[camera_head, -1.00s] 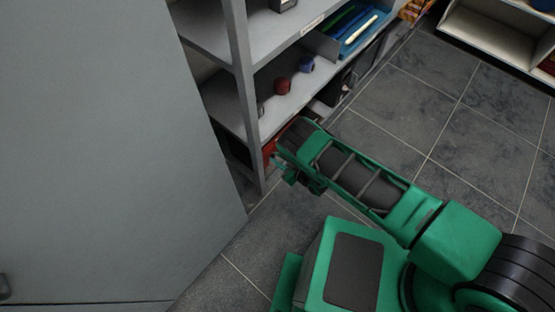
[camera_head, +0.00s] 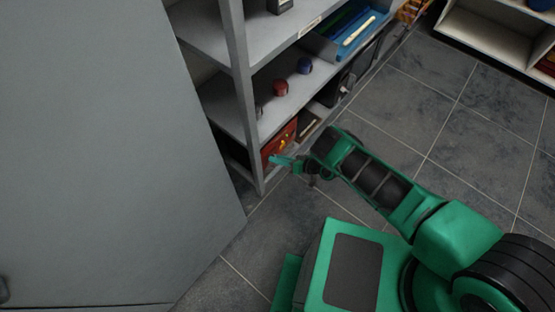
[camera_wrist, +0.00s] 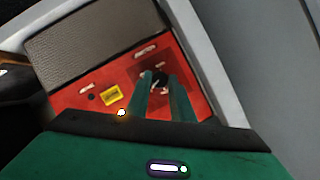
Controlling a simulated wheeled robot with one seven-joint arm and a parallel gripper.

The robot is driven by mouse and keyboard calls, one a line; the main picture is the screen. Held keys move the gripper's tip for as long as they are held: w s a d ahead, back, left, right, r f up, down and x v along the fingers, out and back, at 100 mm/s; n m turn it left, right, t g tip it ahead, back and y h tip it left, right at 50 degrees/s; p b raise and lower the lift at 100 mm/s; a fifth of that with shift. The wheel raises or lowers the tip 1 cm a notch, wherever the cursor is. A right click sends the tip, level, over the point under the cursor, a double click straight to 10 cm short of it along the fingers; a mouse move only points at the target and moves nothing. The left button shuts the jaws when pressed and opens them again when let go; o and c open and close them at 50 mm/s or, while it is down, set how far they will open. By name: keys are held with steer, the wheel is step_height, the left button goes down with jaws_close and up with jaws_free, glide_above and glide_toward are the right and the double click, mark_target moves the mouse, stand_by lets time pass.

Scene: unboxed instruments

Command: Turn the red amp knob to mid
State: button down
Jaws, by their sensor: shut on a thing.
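The red amp (camera_head: 279,148) stands on the bottom shelf in the head view, partly behind the post. In the wrist view its red panel (camera_wrist: 198,78) lies below a dark grille. A round dark knob (camera_wrist: 159,77) on the panel sits between the tips of my gripper (camera_wrist: 161,80). The green fingers flank the knob and are shut on it. In the head view my gripper (camera_head: 277,160) reaches left to the amp's front. The fingers partly hide the knob, and its pointer setting cannot be read.
The grey shelf post (camera_head: 245,100) stands close to the amp's left. The shelf above holds a red round object (camera_head: 281,88) and a blue one (camera_head: 305,65). A yellow part (camera_wrist: 111,95) is on the panel. The tiled floor (camera_head: 400,120) to the right is clear.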

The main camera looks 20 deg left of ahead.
steer(key=shift+w+d+m+y, duration=0.25)
steer(key=shift+w+m, duration=0.2)
steer(key=shift+m, duration=0.25)
steer(key=shift+g, duration=0.3)
steer(key=c, duration=1.8)
jaws_free()
steer(key=shift+f, duration=0.1)
steer(key=shift+o, duration=1.3)
steer(key=shift+s+a, duration=0.1)
steer(key=shift+s, duration=0.05)
steer(key=w+v, duration=0.1)
steer(key=v, duration=0.9)
steer(key=shift+s+d, duration=0.4)
